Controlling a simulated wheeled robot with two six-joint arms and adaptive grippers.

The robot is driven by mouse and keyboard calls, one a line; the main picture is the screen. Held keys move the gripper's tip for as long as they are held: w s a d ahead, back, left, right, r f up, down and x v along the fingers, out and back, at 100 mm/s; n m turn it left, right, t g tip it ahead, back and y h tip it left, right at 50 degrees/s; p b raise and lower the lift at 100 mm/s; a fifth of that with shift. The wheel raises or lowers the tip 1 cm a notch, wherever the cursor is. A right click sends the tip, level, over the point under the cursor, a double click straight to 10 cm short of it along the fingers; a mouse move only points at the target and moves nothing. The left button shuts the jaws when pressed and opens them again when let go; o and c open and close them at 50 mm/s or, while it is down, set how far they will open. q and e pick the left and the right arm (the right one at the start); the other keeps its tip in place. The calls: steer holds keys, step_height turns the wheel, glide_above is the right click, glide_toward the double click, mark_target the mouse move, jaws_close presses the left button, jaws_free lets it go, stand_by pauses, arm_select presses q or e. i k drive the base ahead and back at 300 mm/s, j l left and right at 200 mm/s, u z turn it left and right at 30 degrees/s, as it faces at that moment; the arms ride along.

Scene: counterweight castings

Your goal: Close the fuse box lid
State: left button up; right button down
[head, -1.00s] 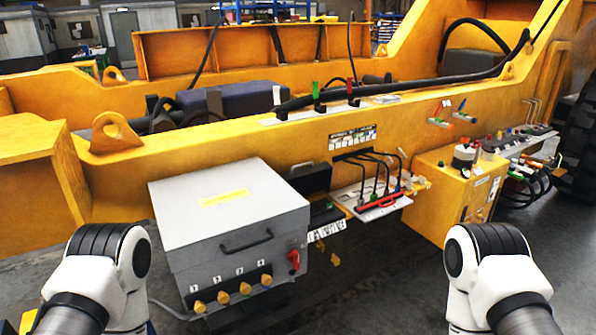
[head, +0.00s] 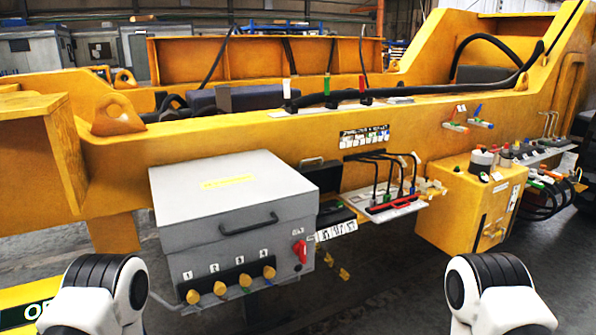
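A small black box, which looks like the fuse box, sits on the side of the yellow frame just right of a large grey box. Its lid (head: 321,176) stands raised against the frame, with a small handle on its upper edge. The black lower part (head: 335,217) lies open in front, partly hidden by the grey box. A strip of white labels (head: 336,231) hangs below it. My two arms show only as white and black links at the bottom left and bottom right. Neither gripper is in view.
The grey box (head: 232,200) has a shut lid, a black handle, yellow knobs and a red switch. Right of the black box is a shelf with black cables and a red bar (head: 393,203). A yellow cabinet (head: 470,205) stands farther right. Floor shows between my arms.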

mark_target(327, 176)
steer(key=i+l+u, duration=0.2)
steer(key=u, duration=0.2)
steer(key=i+l+u, duration=0.15)
steer(key=l+u, duration=0.25)
steer(key=i+l+u, duration=0.15)
steer(key=u, duration=0.25)
